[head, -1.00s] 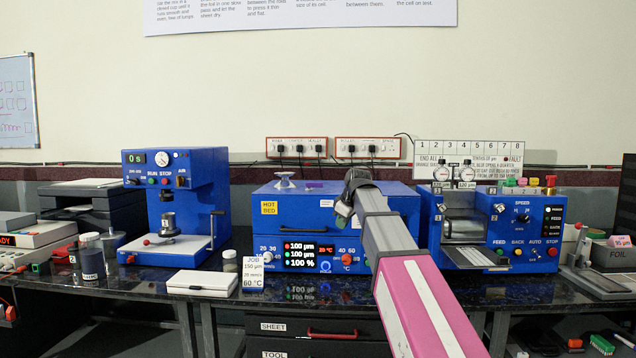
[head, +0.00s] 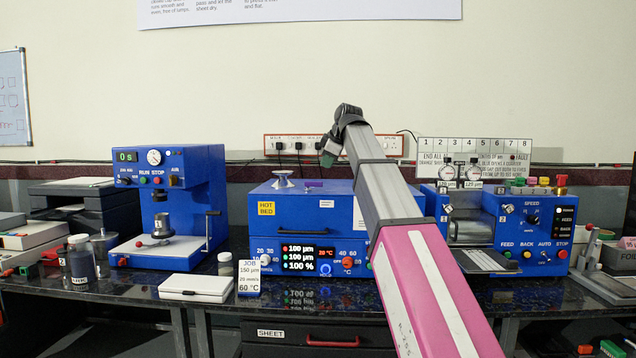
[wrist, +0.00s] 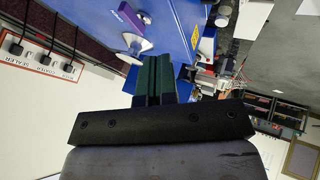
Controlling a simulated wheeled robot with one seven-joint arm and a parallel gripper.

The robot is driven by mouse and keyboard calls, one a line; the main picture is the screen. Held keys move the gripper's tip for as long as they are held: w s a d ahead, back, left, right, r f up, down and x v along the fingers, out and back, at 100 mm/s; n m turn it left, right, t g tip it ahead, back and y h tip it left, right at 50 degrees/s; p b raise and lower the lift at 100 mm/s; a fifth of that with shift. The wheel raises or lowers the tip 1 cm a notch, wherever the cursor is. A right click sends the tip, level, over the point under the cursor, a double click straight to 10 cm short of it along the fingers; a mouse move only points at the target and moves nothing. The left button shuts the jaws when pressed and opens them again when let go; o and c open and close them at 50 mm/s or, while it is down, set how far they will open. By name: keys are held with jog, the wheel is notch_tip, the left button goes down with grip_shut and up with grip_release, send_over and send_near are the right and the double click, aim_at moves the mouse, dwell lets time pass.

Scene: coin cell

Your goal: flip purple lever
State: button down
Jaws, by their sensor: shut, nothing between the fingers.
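A small purple piece with white marks (wrist: 124,20) shows in the wrist view at the top, by a silver cone-shaped knob (wrist: 134,45) on a blue machine top. I cannot tell whether this piece is the lever. In the head view the purple patch (head: 314,184) on the blue box's lid is too small to make out. No clear purple lever shows there. My gripper (head: 328,156) is above the lid, in front of the wall sockets, with its dark green fingers pointing down. The wrist view shows the fingers (wrist: 153,70) shut together and empty, apart from the purple piece.
The blue heated box (head: 330,215) stands mid-bench, with a blue press (head: 168,190) to its left and a blue coater (head: 500,225) to its right. A socket strip (head: 282,147) is on the wall behind. A white case (head: 196,288) lies at the bench front.

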jog(key=x, duration=1)
jog(key=shift+w+f, duration=0.15)
jog(key=shift+w, duration=1.85)
jog(key=shift+w+d, duration=0.15)
jog(key=shift+d+n, duration=0.1)
jog(key=shift+n, duration=0.2)
